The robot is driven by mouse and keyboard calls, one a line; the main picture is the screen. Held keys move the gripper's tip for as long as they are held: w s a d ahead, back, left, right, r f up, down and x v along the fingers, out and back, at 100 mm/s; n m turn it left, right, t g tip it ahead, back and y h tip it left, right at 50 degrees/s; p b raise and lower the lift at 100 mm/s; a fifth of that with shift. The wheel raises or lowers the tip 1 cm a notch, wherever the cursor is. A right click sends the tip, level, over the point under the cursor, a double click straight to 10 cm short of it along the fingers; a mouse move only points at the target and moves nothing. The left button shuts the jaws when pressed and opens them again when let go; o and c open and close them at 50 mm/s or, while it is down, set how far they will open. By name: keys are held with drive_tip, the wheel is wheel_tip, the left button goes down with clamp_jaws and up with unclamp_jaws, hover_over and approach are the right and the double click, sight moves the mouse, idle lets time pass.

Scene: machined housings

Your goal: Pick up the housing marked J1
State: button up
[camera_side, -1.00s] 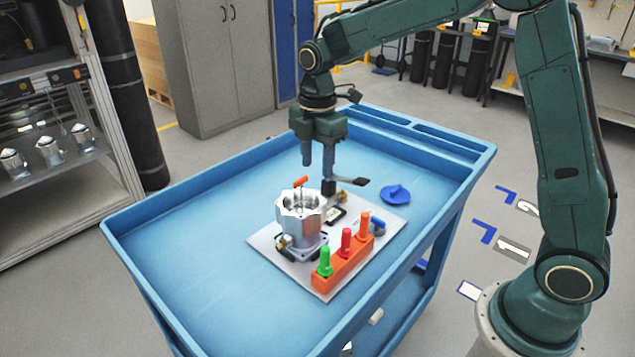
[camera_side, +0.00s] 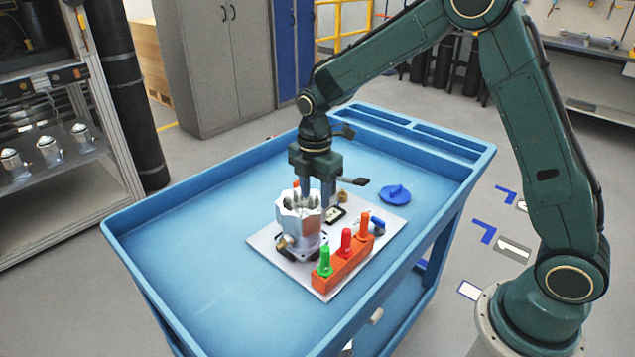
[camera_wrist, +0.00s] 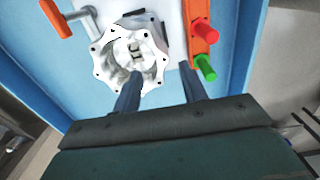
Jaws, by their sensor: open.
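The silver housing (camera_side: 300,225) stands upright on a pale board on the blue cart. Its scalloped, bolt-holed rim and open bore show in the wrist view (camera_wrist: 103,68). Dark characters show inside the bore, but I cannot read them surely. My gripper (camera_side: 316,190) is open and low at the housing's top. In the wrist view my gripper (camera_wrist: 160,70) has its left finger over the bore and its right finger outside the rim, above the board. The housing's wall lies between them. I cannot tell whether either finger touches it.
An orange block (camera_side: 342,266) with green, red and orange pegs stands close in front and right of the housing. An orange-handled clamp (camera_wrist: 55,18) is beside it. A blue disc-like part (camera_side: 396,194) lies behind right. The cart's left floor (camera_side: 190,240) is clear.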

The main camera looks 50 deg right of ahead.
sight(315, 211)
drive_tip(key=shift+f, duration=0.55)
drive_tip(key=shift+f, duration=0.1)
drive_tip(key=shift+a+f, duration=0.1)
drive_tip(key=shift+f, duration=2.35)
drive_tip(key=shift+c, duration=0.4)
clamp_jaws()
drive_tip(key=shift+r, duration=0.1)
